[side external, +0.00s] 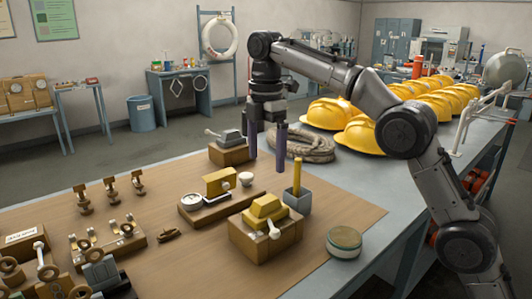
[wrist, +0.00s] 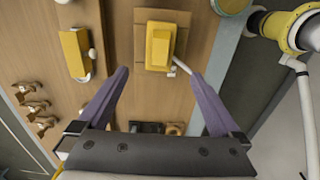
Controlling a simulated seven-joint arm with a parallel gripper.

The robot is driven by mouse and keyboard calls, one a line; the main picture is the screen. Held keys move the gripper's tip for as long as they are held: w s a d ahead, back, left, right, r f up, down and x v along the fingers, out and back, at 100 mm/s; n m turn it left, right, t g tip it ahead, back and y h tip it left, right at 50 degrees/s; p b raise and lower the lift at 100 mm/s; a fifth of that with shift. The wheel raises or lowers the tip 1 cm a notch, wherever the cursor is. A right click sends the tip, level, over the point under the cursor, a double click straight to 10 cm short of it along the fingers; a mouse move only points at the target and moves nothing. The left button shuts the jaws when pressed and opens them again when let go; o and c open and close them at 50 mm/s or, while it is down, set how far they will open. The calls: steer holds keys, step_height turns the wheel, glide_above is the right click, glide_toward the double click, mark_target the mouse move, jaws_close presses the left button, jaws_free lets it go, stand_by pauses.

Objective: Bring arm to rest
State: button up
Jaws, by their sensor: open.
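My gripper (side external: 267,158) hangs from the arm with its two purple fingers pointing down, apart and with nothing between them. It is above the back part of the wooden board (side external: 345,222) on the workbench. In the wrist view my gripper (wrist: 160,76) also shows a clear gap between its fingers. A yellow device on a wooden block (wrist: 161,42) lies beyond the fingertips there; the same yellow device (side external: 265,210) stands on the board in the side view, in front of the gripper.
A yellow-topped gauge set (side external: 217,183), a grey cup with a stick (side external: 297,200) and a grey device on a block (side external: 229,146) stand near the gripper. Coiled rope (side external: 308,145) and yellow helmets (side external: 360,137) lie behind. A round tin (side external: 344,241) is at the board's right edge.

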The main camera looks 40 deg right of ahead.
stand_by(0.4)
steer(key=s+d+r+t, duration=0.2)
steer(key=s+d+r, duration=0.2)
steer(key=s+r, duration=0.55)
steer(key=s+d+m+t, duration=0.15)
steer(key=s+m, duration=0.25)
steer(key=s, duration=0.7)
steer(key=s+d+f+m+t, duration=0.1)
steer(key=s+f+m, duration=0.5)
steer(key=f, duration=0.3)
steer(key=s+d+f+m+t, duration=0.1)
steer(key=s+f+m, duration=0.6)
steer(key=f, duration=0.3)
steer(key=shift+d+f+m, duration=0.25)
steer(key=shift+f+m, duration=0.05)
steer(key=shift+m, duration=0.2)
